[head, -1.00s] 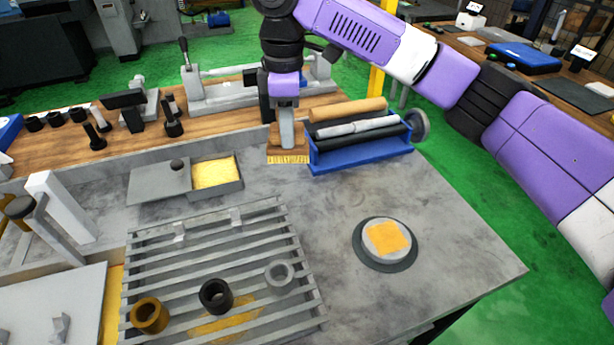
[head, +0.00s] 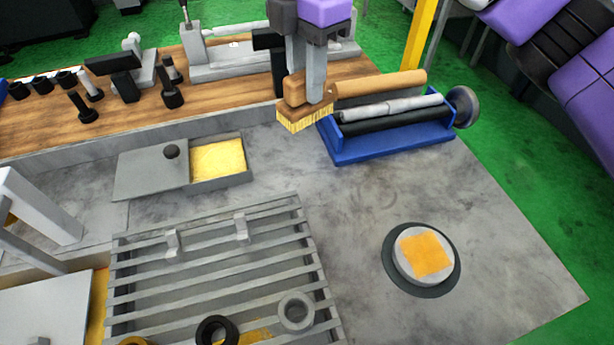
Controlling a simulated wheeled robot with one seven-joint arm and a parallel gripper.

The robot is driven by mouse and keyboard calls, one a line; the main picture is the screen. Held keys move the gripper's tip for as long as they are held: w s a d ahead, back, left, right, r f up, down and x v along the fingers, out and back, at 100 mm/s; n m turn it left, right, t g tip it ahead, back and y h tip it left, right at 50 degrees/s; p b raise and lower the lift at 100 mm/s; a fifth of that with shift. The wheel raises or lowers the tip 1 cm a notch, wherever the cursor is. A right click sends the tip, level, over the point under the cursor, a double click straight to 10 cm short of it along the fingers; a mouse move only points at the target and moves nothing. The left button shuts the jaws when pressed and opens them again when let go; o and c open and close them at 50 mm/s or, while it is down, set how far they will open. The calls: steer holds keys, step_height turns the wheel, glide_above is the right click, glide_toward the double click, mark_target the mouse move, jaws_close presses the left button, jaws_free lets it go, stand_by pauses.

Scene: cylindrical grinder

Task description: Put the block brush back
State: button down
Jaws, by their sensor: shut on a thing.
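The block brush (head: 304,118) is a brown wooden block with pale yellow bristles pointing down. My gripper (head: 315,88) comes down from the top of the head view and is shut on the brush's wooden block. The gripper's far finger is partly hidden.
A grey tray (head: 150,174) with a yellow-filled compartment, a slatted rack (head: 210,262) and a round disc (head: 424,254) with an orange patch stand nearby. Table between stand and disc is clear.

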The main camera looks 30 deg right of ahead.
mark_target(306, 120)
step_height(306, 120, down, 20)
steer(key=shift+r, duration=0.2)
stand_by(0.4)
steer(key=shift+f, duration=0.1)
steer(key=c, duration=1.2)
jaws_free()
steer(key=shift+o, duration=0.2)
step_height(306, 120, up, 12)
steer(key=shift+r+b, duration=0.15)
steer(key=shift+b, duration=0.15)
steer(key=shift+s, duration=0.1)
